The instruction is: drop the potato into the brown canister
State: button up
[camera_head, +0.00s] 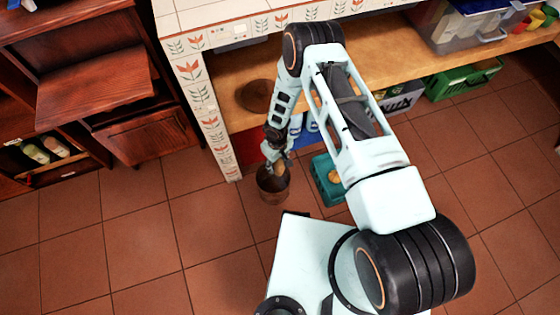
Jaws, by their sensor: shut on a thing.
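The brown canister (272,194) stands on the tiled floor, close to the front of the counter. It looks upright, with its open top facing up. My gripper (277,160) points down at the canister's mouth and covers part of its rim. It is shut on the potato (281,168), a small tan shape at the fingertips. The potato appears over or just inside the opening; its exact height cannot be told. My arm hides part of the shelf behind.
A teal crate (327,181) stands right of the canister. A round brown thing (256,95) lies on the wooden shelf (400,65). A green crate (463,80) and a clear bin (455,28) are at upper right. Dark wood cabinets (100,80) stand left. Floor at lower left is clear.

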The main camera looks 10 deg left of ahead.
aim_at(277, 162)
notch_tip(277, 162, down, 6)
jog(key=b, duration=0.3)
jog(key=shift+b, duration=0.4)
jog(key=o, duration=1.3)
jog(key=shift+o, duration=0.2)
notch_tip(277, 162, up, 12)
